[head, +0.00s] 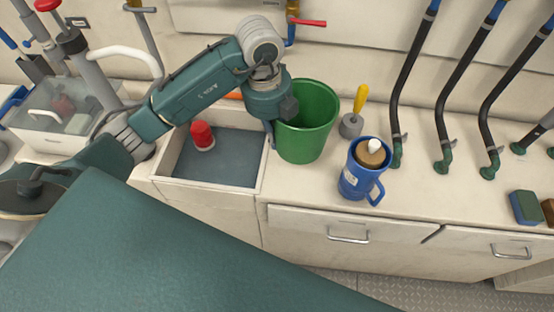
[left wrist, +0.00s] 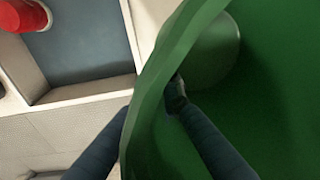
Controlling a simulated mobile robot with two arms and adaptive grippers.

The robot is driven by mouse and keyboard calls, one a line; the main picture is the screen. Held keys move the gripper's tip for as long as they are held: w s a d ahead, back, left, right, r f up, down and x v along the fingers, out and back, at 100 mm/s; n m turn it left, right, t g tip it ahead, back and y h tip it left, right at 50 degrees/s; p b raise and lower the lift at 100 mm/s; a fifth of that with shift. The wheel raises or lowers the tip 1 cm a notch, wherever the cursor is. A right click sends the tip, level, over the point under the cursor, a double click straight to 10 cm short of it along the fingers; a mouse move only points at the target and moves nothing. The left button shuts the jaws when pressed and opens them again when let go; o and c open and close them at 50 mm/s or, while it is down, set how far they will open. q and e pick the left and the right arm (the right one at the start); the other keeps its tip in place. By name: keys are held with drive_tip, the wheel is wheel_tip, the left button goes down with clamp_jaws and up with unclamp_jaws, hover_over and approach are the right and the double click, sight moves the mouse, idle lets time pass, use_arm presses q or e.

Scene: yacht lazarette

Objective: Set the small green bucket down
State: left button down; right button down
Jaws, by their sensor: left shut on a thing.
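The small green bucket (head: 307,120) is upright at the counter, just right of the sunken bin, and looks empty inside. My left gripper (head: 273,132) is shut on the bucket's left wall. In the left wrist view, one finger lies outside the green wall (left wrist: 160,100) and the other inside it. The bucket's base seems at or very near the counter top (head: 410,185); I cannot tell whether it touches. My right gripper is not in view.
A blue mug (head: 352,182) with a brown and white item in it stands close on the right. A yellow-handled tool (head: 359,102) is behind it. The sunken bin (head: 225,165) holds a red object (head: 202,135). Black hoses (head: 412,75) hang at right; a sponge (head: 525,207) lies far right.

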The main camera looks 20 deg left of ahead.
use_arm(q)
wheel_tip(320, 180, down, 9)
drive_tip(key=shift+f+p, duration=0.1)
drive_tip(key=shift+p, duration=0.3)
drive_tip(key=shift+f, duration=0.5)
drive_tip(key=shift+f, duration=0.2)
drive_tip(key=c, duration=1.9)
unclamp_jaws()
drive_tip(key=shift+r, duration=0.1)
drive_tip(key=shift+r, duration=0.1)
wheel_tip(320, 180, up, 12)
drive_tip(key=b, duration=0.1)
drive_tip(key=shift+s+a+b, duration=0.35)
drive_tip(key=shift+s+a, duration=0.05)
drive_tip(key=shift+a, duration=0.05)
